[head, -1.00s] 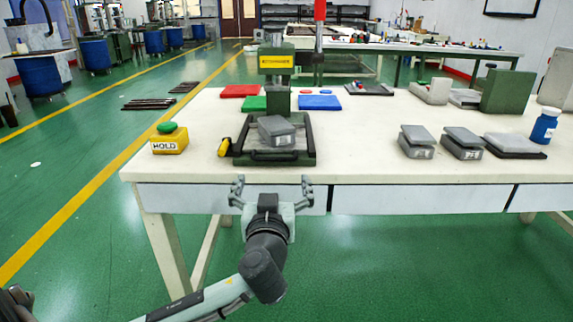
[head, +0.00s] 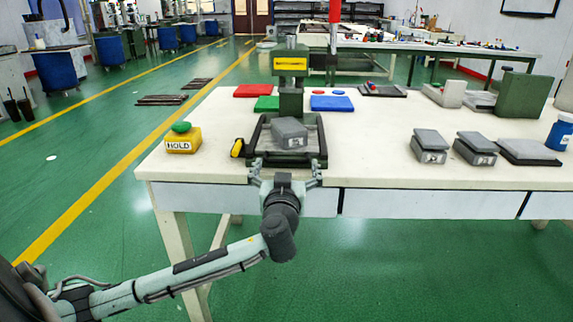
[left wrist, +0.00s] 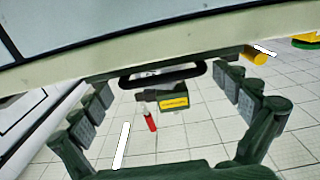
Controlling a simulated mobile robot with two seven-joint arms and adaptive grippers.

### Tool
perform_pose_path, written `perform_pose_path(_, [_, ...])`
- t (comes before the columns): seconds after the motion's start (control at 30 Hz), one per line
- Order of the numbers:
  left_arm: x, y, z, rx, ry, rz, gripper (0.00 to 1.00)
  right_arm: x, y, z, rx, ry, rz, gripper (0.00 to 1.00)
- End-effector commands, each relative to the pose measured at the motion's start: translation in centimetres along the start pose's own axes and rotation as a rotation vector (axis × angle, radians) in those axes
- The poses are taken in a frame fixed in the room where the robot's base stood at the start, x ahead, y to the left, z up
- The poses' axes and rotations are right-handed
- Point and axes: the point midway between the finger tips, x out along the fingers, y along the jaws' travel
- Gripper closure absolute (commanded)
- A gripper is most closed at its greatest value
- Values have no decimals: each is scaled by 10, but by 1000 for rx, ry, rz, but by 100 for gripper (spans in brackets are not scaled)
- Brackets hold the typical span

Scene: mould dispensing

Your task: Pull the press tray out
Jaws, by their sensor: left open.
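The press tray (head: 318,128) is a dark open frame on the front of the white table, below the green press (head: 291,64). A grey mould block (head: 289,131) sits in it. Its black front handle (left wrist: 160,77) shows in the left wrist view, between the fingers of my left gripper. My left gripper (head: 286,168) is open at the table's front edge, one finger to each side of the handle. I cannot tell whether the fingertips touch it. My right gripper is out of view.
A yellow HOLD button box (head: 183,143) stands left of the tray, with a small yellow piece (head: 237,148) beside the tray. Grey moulds (head: 430,148) and a blue bottle (head: 560,132) stand to the right. Red, green and blue plates lie around the press.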

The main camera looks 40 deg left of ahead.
Motion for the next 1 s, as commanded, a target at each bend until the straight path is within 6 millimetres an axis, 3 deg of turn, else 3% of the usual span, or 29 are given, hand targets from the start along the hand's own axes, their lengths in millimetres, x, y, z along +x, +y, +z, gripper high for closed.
perform_pose_path(0.07, [0, 0, 0, 0, 0, 0, 12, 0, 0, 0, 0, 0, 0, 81])
perform_pose_path(0.77, [1, 0, -1, 0, 3, 1, 99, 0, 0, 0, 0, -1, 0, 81])
perform_pose_path(1.0, [1, 0, -1, 0, 2, 0, 100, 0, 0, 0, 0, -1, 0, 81])
